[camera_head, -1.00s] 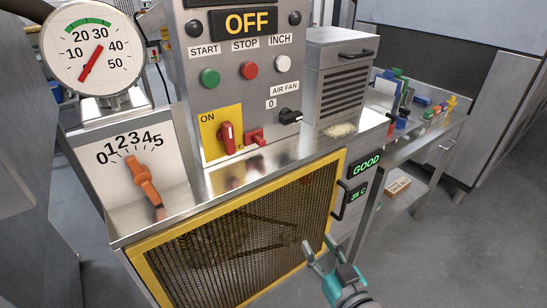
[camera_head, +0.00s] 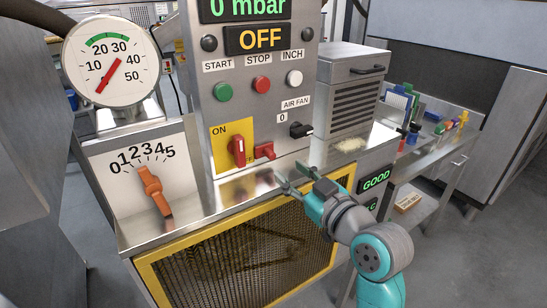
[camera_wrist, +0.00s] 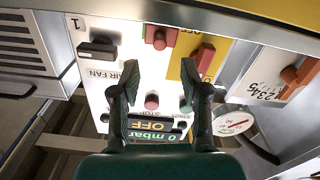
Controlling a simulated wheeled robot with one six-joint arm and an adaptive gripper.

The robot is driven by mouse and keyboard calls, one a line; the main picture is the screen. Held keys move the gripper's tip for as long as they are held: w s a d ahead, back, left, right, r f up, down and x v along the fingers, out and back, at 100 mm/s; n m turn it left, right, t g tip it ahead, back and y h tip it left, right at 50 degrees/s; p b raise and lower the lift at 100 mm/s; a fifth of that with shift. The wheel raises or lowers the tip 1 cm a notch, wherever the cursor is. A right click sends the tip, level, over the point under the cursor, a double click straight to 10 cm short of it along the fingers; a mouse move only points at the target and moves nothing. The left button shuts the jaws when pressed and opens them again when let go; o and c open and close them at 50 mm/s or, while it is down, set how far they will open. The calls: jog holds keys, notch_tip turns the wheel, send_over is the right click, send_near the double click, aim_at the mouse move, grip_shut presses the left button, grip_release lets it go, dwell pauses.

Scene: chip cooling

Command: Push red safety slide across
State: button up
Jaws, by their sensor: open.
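The red safety slide (camera_head: 264,151) is a small red piece low on the grey control panel, just right of the red rotary handle (camera_head: 238,150) on its yellow plate. In the wrist view the slide (camera_wrist: 157,38) shows between and beyond my fingertips, with the handle (camera_wrist: 204,60) to its right. My gripper (camera_head: 294,178) is open and empty, in front of the panel, below and to the right of the slide. It is apart from the slide. In the wrist view both fingers of my gripper (camera_wrist: 160,68) are spread with nothing between them.
The black air fan knob (camera_head: 301,130) sits right of the slide. START (camera_head: 223,92), STOP (camera_head: 262,84) and INCH (camera_head: 294,78) buttons are above. A steel ledge runs below the panel, above a yellow-framed mesh guard (camera_head: 235,250). An orange lever (camera_head: 154,190) stands at left.

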aim_at(273, 157)
jog(key=x, duration=0.8)
grip_shut()
